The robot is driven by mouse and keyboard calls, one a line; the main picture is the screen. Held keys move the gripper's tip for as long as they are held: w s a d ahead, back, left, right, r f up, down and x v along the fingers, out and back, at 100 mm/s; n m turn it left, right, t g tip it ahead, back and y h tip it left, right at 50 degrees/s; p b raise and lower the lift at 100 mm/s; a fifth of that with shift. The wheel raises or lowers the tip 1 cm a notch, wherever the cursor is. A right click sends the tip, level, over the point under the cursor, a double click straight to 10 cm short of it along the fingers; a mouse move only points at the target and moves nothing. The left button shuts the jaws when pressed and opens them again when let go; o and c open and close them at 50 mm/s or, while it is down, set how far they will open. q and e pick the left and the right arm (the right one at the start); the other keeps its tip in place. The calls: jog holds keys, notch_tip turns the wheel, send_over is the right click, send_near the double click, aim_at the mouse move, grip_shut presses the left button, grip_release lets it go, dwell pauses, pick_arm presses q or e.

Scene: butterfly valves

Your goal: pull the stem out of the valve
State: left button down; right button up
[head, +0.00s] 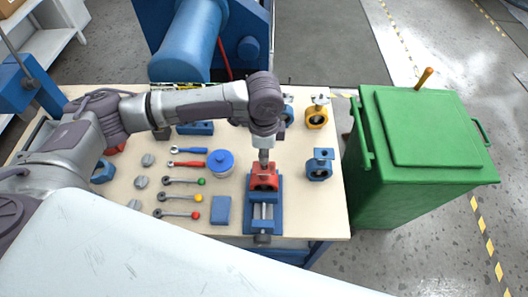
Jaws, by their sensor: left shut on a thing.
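A red valve body (264,180) sits upright in a blue vise (249,215) near the front of the table. My left gripper (264,156) points straight down from above, directly over the red valve. Its fingers are shut on the valve's stem, at the top of the red body. The stem itself is mostly hidden by the fingers, and I cannot tell how far it sits inside the body. My right gripper is not in view.
Blue valves (319,165) and a yellow valve (317,115) stand right of the vise. A green bin (420,150) stands beside the table (334,215).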

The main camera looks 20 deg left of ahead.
pick_arm(q)
jog(key=shift+w+r+p, duration=0.15)
jog(key=shift+r+p, duration=2.1)
jog(key=shift+p, duration=0.15)
dwell(2.9)
dwell(0.6)
jog(key=shift+r+p, duration=0.3)
jog(key=shift+r, duration=0.6)
jog(key=shift+s+r, duration=0.2)
jog(key=shift+r, duration=1.9)
